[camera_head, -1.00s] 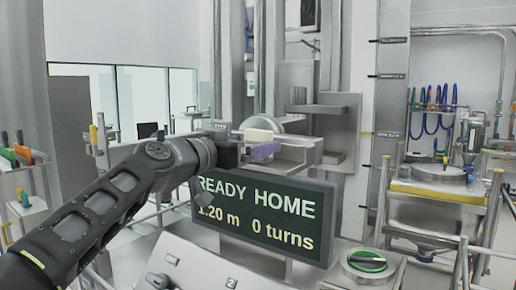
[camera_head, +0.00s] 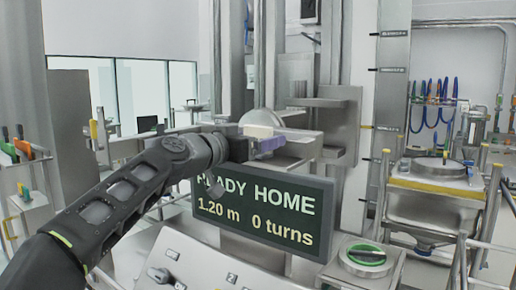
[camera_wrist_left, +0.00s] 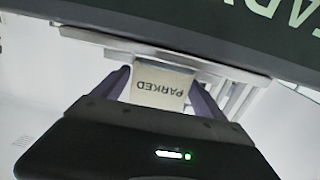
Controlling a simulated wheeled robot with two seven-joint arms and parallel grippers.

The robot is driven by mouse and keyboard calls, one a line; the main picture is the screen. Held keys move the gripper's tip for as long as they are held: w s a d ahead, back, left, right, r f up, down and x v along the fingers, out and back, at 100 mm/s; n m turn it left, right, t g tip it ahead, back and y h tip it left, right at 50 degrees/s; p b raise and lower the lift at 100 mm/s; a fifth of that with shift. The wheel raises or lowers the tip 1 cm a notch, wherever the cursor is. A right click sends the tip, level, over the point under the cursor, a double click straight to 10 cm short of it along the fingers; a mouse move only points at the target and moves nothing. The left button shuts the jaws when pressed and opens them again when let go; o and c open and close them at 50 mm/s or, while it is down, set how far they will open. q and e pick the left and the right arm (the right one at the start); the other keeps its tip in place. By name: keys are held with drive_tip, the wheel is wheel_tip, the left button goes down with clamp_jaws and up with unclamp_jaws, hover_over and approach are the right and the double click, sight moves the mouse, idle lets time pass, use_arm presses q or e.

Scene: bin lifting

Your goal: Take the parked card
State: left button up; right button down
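The card (camera_wrist_left: 160,87) is pale cream and reads PARKED upside down in the left wrist view. In the head view it is the pale block (camera_head: 258,131) at the metal shelf beside the column. My left gripper (camera_head: 266,144) reaches it from the left. In the wrist view its two purple fingers (camera_wrist_left: 162,84) lie on either side of the card, with their tips close to its side edges. I cannot tell whether they press on it. The card's far end is at a pale ledge. My right gripper is not in view.
A dark display (camera_head: 265,215) reading READY HOME, 1.20 m, 0 turns hangs just below the gripper. A sloped console (camera_head: 215,262) and a green round knob (camera_head: 367,254) are in front. A steel vessel (camera_head: 435,190) with railings stands at the right.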

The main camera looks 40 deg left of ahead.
use_arm(q)
drive_tip(key=c, duration=1.2)
drive_tip(key=shift+r, duration=0.15)
wheel_tip(320, 180, up, 18)
drive_tip(key=p, duration=0.5)
drive_tip(key=shift+p, duration=0.35)
